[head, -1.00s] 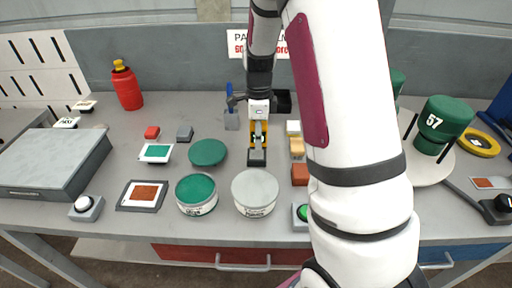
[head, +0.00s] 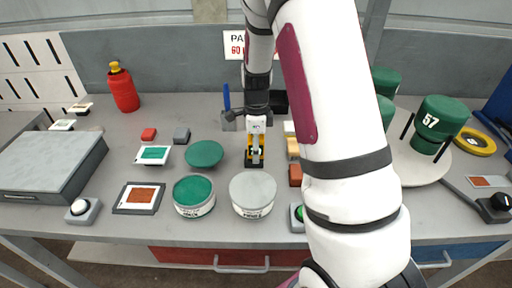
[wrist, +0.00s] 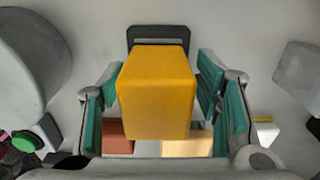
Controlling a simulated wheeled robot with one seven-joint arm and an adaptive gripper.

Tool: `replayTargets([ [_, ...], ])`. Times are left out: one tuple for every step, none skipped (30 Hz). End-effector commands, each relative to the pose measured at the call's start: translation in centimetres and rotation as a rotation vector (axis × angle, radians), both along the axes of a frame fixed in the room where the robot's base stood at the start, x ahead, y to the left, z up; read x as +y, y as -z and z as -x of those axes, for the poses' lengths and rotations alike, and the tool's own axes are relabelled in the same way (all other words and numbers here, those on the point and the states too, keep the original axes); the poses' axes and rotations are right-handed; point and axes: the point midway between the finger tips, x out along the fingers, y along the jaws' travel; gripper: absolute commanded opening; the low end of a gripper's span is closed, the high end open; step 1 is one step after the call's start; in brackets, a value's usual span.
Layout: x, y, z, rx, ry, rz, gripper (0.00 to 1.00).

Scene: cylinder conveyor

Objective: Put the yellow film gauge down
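The yellow film gauge (wrist: 157,95) is a yellow block between the green pads of my gripper (wrist: 159,70) in the wrist view. The pads lie along both sides of it, and my gripper appears shut on it. In the head view my gripper (head: 255,158) points down at the table, with yellow showing at its sides. The gauge is low over a small black base (head: 261,164). This black base also shows behind the block in the wrist view (wrist: 158,32). Whether the gauge rests fully on it is hidden.
A grey-topped tin (head: 252,194) and a green-topped tin (head: 193,194) stand in front. A green disc (head: 204,154) lies to the left. An orange-brown block (head: 295,175) and a tan block (head: 292,148) are close on the right. A blue-handled item (head: 227,105) stands behind.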

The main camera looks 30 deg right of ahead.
Motion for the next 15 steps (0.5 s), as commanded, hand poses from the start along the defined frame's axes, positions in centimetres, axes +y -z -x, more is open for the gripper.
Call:
replayTargets([
  [0.0,0.0,0.0,0.0,0.0,0.0,0.57],
  [0.0,0.0,0.0,0.0,0.0,0.0,0.57],
  [0.0,0.0,0.0,0.0,0.0,0.0,0.57],
  [0.0,0.0,0.0,0.0,0.0,0.0,0.57],
  [0.0,-0.1,0.0,0.0,0.0,0.0,0.57],
  [0.0,-0.2,0.0,0.0,0.0,0.0,0.57],
  [0.0,-0.4,0.0,-0.001,0.0,0.001,0.57],
  [0.0,-0.6,0.0,-0.002,0.0,0.001,0.57],
  [0.0,-1.0,-0.1,-0.002,0.0,0.001,0.57],
  [0.0,-1.3,-0.1,-0.002,0.0,0.001,0.57],
  [0.0,-1.8,-0.1,-0.003,0.0,0.002,0.57],
  [0.0,-2.5,-0.1,-0.004,0.0,0.001,0.57],
  [0.0,-3.0,-0.1,-0.004,-0.001,0.001,0.57],
  [0.0,-3.6,-0.1,-0.005,-0.001,0.002,0.57],
  [0.0,-4.5,-0.1,-0.005,-0.001,0.002,0.57],
])
